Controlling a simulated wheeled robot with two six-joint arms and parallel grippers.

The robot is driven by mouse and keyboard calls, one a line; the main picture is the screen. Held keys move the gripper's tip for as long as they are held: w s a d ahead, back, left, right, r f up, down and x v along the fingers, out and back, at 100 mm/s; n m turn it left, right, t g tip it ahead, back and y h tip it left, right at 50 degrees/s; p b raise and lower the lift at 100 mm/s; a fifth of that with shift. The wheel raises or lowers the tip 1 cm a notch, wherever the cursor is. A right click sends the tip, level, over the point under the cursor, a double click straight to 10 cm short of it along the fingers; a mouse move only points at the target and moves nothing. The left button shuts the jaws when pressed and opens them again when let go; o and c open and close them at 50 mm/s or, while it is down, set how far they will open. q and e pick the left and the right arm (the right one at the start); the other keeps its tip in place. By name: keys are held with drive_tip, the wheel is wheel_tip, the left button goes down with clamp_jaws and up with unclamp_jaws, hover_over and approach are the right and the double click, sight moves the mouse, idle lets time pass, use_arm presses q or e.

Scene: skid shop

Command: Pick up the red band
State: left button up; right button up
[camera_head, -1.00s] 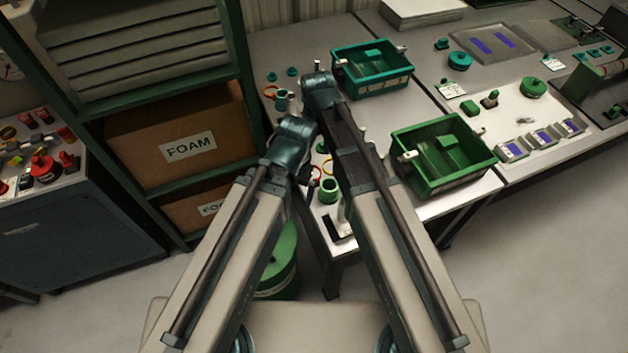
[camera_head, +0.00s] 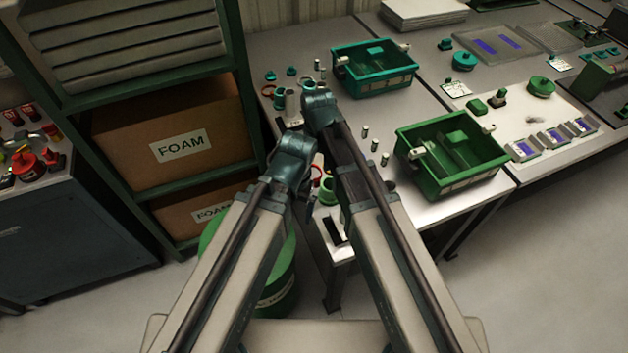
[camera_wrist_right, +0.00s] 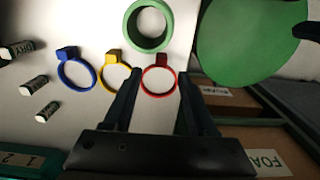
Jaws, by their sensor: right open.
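The red band (camera_wrist_right: 161,60), a thin ring with a small square tab, lies on the pale table in the right wrist view. In the head view a bit of the red band (camera_head: 316,170) shows between my two arms, the rest hidden. My right gripper (camera_wrist_right: 158,88) is open, its two fingers on either side of the band's near part in the picture; I cannot tell how high above it they are. Nothing is between the fingers in a grip. In the head view my right arm hides most of this gripper. My left gripper cannot be made out.
A yellow band (camera_wrist_right: 110,55) and a blue band (camera_wrist_right: 67,53) lie left of the red one. A green ring (camera_wrist_right: 134,27) stands just beyond. Several small labelled cylinders (camera_wrist_right: 34,85) are farther left. A green drum (camera_head: 284,272) stands below the table edge.

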sight(317, 180)
drive_tip(key=f+b, duration=0.2)
drive_tip(key=f, duration=0.1)
drive_tip(key=f+b, duration=0.1)
drive_tip(key=shift+s+f+b, duration=0.25)
drive_tip(key=shift+b, duration=0.1)
drive_tip(key=shift+r, duration=0.1)
clamp_jaws()
